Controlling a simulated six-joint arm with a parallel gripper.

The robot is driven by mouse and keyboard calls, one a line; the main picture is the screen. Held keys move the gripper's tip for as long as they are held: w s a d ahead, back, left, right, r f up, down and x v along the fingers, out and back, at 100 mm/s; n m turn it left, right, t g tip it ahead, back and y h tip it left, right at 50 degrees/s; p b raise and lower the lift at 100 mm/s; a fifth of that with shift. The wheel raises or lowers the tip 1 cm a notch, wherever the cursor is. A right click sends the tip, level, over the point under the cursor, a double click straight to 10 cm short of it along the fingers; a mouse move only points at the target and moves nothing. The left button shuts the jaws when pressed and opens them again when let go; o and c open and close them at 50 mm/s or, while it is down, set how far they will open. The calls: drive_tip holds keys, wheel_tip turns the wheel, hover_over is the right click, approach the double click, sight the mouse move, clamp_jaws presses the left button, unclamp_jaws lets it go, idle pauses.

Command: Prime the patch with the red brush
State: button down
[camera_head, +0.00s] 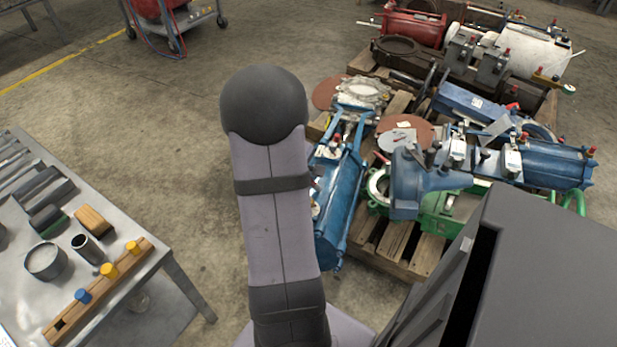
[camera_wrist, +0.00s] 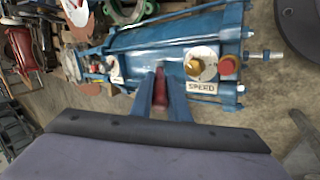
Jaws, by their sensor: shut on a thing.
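My gripper (camera_wrist: 161,98) shows in the wrist view with its two blue fingers shut on a slim red thing, which looks like the handle of the red brush (camera_wrist: 160,86). The brush's bristles cannot be made out. Beyond the fingers lies a long blue cylinder (camera_wrist: 150,40), which also shows in the head view (camera_head: 343,205). It carries a pale spot (camera_wrist: 203,52) around an orange knob, and another pale spot (camera_wrist: 115,67) farther left. I cannot tell which one is the patch. In the head view my arm hides the gripper.
A red button (camera_wrist: 228,66) and a "SPEED" label (camera_wrist: 202,87) are near the knob. Wooden pallets (camera_head: 402,246) hold blue, green and red machinery. A metal bench (camera_head: 165,245) at left bears a wooden rack (camera_head: 92,298) with blue and yellow-topped pieces. Open floor lies between.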

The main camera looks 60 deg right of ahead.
drive_tip(key=shift+w+d+f+p, duration=0.1)
drive_tip(key=shift+w+d+p, duration=0.1)
drive_tip(key=shift+d, duration=0.4)
drive_tip(key=shift+w+d+f+p, duration=0.1)
drive_tip(key=shift+d+p, duration=0.1)
drive_tip(key=shift+d, duration=0.35)
drive_tip(key=shift+a, duration=0.1)
